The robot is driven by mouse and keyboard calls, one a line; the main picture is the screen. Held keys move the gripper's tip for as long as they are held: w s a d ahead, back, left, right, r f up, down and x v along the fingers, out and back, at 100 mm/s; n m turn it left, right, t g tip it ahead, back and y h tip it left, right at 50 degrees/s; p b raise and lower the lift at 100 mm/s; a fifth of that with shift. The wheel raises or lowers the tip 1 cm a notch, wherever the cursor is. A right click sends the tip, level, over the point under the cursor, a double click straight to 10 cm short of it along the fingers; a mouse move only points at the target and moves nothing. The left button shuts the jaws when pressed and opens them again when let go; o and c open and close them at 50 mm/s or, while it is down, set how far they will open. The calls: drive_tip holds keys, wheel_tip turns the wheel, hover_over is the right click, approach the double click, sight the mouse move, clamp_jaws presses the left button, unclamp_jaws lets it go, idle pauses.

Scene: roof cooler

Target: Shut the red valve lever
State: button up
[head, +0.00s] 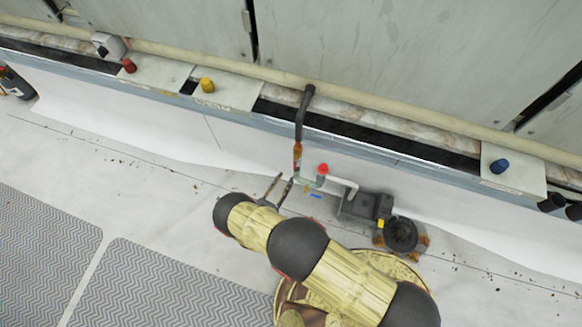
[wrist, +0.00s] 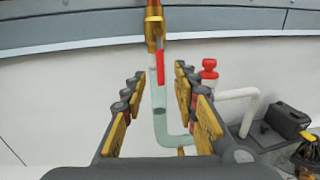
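The red valve lever (wrist: 160,67) hangs down from a brass valve (wrist: 154,25), along the pale green pipe (wrist: 160,105) in the wrist view. In the head view the brass valve (head: 297,157) is small, and I cannot make out the lever clearly there. My gripper (wrist: 158,82) is open and empty. In the wrist view its fingers appear on either side of the lever's lower end and the pipe, with gaps on both sides. In the head view my gripper (head: 280,184) is just lower left of the valve. I cannot tell whether the fingertips reach the lever's depth.
A red-capped fitting (wrist: 209,70) stands close right of the gripper, joined to a white pipe (wrist: 240,97). A dark pump (head: 365,206) is farther right. The cooler wall (head: 170,20) with its ledge runs behind. Open roof lies left, with grey mats (head: 160,285).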

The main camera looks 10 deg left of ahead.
sight(295, 163)
drive_tip(key=b+x, duration=0.1)
drive_tip(key=x, duration=0.6)
drive_tip(key=shift+b, duration=0.3)
drive_tip(key=shift+f, duration=0.1)
drive_tip(key=shift+c, duration=0.5)
clamp_jaws()
